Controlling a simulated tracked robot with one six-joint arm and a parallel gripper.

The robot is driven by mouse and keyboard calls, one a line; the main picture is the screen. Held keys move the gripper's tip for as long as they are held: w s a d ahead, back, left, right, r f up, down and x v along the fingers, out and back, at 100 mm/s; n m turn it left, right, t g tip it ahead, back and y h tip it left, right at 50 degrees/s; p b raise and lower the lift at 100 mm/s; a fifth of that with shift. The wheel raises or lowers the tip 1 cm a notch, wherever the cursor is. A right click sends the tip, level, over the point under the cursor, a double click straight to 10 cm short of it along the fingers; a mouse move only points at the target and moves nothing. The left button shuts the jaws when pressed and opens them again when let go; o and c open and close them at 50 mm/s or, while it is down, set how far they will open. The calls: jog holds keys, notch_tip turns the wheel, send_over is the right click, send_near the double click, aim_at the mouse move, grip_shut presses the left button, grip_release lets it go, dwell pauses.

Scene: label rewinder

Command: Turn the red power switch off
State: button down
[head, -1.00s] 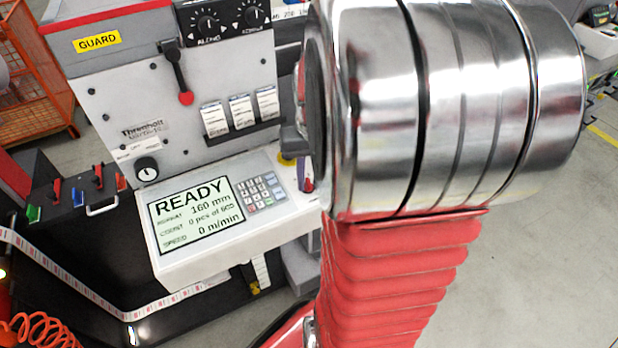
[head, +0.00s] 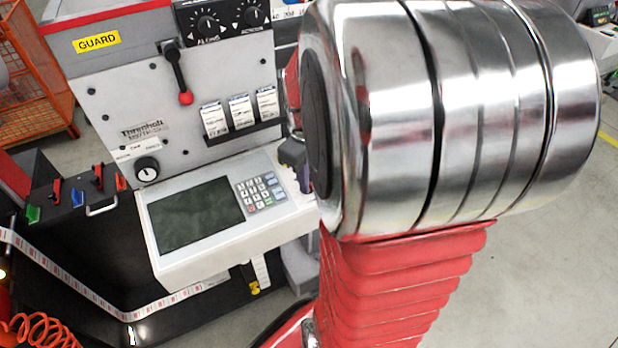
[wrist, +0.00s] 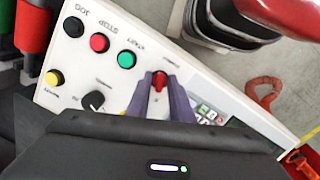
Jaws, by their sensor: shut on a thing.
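The red power switch (wrist: 159,78) is a small red rotary knob on a white control panel (wrist: 60,100) in the wrist view. My gripper (wrist: 160,86) has its two purple-grey fingers closed on either side of the knob. The knob stands roughly along the line of the fingers; its markings are too small to read. In the head view my arm hides the switch and most of the gripper. The machine's display (head: 195,214) is dark and blank.
Beside the switch are green (wrist: 126,60), red (wrist: 99,42), black (wrist: 73,27) and yellow (wrist: 54,77) buttons, and a black knob (wrist: 94,100). A keypad (head: 260,191) adjoins the display. Open floor (head: 540,290) lies at right.

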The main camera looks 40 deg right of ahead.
dwell(0.5)
jog(key=c, duration=1.9)
grip_release()
jog(key=shift+o, duration=0.2)
notch_tip(320, 180, up, 14)
jog(key=shift+a+f, duration=0.15)
jog(key=shift+a, duration=0.3)
jog(key=shift+s, duration=0.1)
